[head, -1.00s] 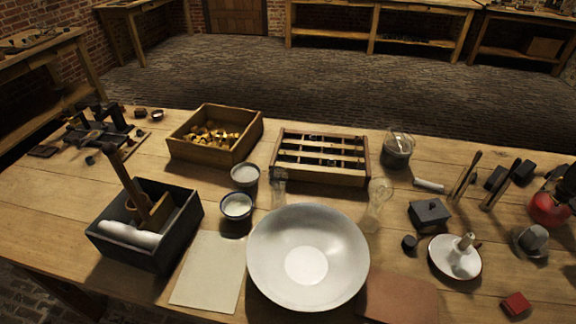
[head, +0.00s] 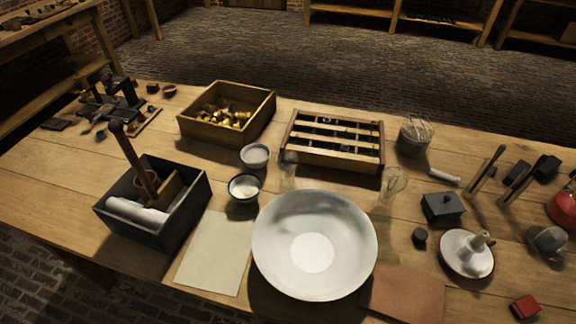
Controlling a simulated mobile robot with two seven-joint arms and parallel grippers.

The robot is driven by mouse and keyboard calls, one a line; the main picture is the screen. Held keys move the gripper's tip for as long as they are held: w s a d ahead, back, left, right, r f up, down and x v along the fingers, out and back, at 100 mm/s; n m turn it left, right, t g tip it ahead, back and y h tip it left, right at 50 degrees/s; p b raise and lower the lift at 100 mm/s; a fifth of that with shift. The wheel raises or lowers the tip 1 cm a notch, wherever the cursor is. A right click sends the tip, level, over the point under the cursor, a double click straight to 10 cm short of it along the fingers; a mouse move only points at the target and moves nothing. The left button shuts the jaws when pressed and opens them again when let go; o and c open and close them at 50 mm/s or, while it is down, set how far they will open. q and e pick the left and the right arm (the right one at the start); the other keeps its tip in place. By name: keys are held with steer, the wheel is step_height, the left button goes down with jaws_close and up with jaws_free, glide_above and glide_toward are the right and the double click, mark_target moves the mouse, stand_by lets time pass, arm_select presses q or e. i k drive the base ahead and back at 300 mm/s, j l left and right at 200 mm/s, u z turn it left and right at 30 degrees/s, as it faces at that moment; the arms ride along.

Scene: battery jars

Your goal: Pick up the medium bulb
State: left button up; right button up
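Two clear glass pieces that look like bulbs stand on the wooden table. One glass bulb (head: 392,186) is right of the large white bowl, just below the slatted wooden rack. The other glass bulb (head: 288,170) is above the bowl, at the rack's left end. Both are transparent and faint, so I cannot tell which one is the medium bulb. Neither gripper is in the head view.
The white bowl (head: 314,284) fills the front middle. The slatted rack (head: 330,160), a glass jar (head: 414,138), two small cups (head: 255,156) and a brass-filled wooden box (head: 205,130) stand around the bulbs. A dark box (head: 150,236) is at left.

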mark_target(287, 161)
steer(key=z, duration=1.5)
steer(key=k, duration=1.05)
steer(key=j+z, duration=0.05)
